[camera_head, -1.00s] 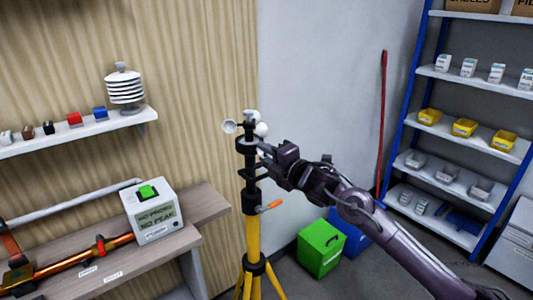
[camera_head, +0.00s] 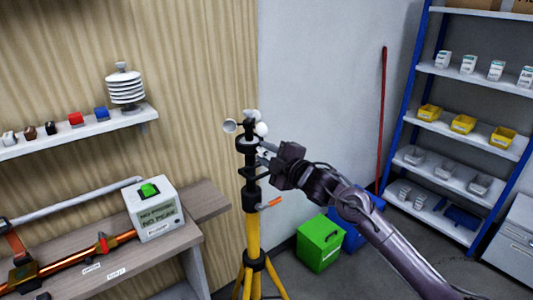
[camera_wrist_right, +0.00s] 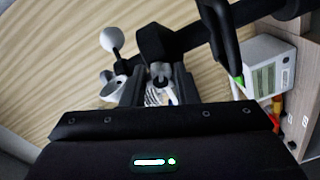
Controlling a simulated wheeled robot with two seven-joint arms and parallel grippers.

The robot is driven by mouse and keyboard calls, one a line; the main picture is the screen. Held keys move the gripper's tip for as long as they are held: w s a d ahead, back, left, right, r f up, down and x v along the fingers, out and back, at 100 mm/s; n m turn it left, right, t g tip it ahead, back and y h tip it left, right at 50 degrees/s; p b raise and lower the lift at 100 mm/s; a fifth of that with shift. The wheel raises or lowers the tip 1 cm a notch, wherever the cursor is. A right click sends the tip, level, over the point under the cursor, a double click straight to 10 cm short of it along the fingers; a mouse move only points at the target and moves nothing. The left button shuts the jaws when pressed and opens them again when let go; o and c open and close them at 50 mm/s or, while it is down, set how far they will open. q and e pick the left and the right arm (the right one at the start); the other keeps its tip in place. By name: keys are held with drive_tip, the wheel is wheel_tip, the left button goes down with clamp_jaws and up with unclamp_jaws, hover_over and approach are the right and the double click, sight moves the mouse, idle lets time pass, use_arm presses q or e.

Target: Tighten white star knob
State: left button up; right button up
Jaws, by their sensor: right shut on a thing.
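The white star knob (camera_wrist_right: 157,94) shows in the right wrist view between the two dark fingers of my right gripper (camera_wrist_right: 158,88). The fingers hide part of it. In the head view my right gripper (camera_head: 266,154) reaches in from the right to the top of the yellow tripod mast (camera_head: 252,232), just below the cup anemometer (camera_head: 249,127). It is shut on the knob, which is mostly hidden there. My left gripper is not in view.
An orange-handled lever (camera_head: 270,203) sticks out of the mast below my gripper. A bench (camera_head: 206,206) with a white box (camera_head: 155,208) stands left of the tripod. A green bin (camera_head: 320,243) is on the floor behind, and a blue-framed rack (camera_head: 399,130) stands at right.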

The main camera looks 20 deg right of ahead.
idle(0.3)
drive_tip(key=o, duration=1)
drive_tip(key=shift+s+d+f, duration=0.15)
drive_tip(key=shift+s+d, duration=0.1)
drive_tip(key=shift+s, duration=0.25)
drive_tip(key=b+v, duration=0.2)
drive_tip(key=v, duration=0.4)
drive_tip(key=shift+s+b, duration=0.3)
drive_tip(key=shift+s, duration=0.05)
drive_tip(key=shift+d, duration=0.1)
